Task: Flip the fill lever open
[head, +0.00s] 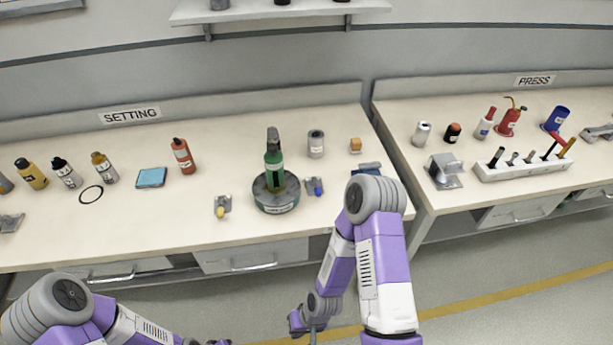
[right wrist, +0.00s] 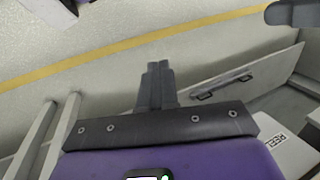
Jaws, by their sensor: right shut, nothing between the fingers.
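Two small grey fixtures stand at the front of the SETTING bench: one with a yellow knob (head: 221,207), one with a blue knob (head: 316,187). I cannot tell which is the fill lever. Between them a green bottle-shaped piece (head: 274,168) with a dark top stands on a round dark base (head: 277,200). My right gripper (head: 313,338) hangs low in front of the bench, well away from both fixtures. In the right wrist view its fingers (right wrist: 156,68) are together with nothing between them, above the floor.
The SETTING bench (head: 130,220) also holds several bottles, a blue pad (head: 151,177), a grey can (head: 316,144) and an orange block (head: 355,146). A gap separates it from the PRESS bench (head: 480,205). A drawer (right wrist: 225,88) shows in the right wrist view.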

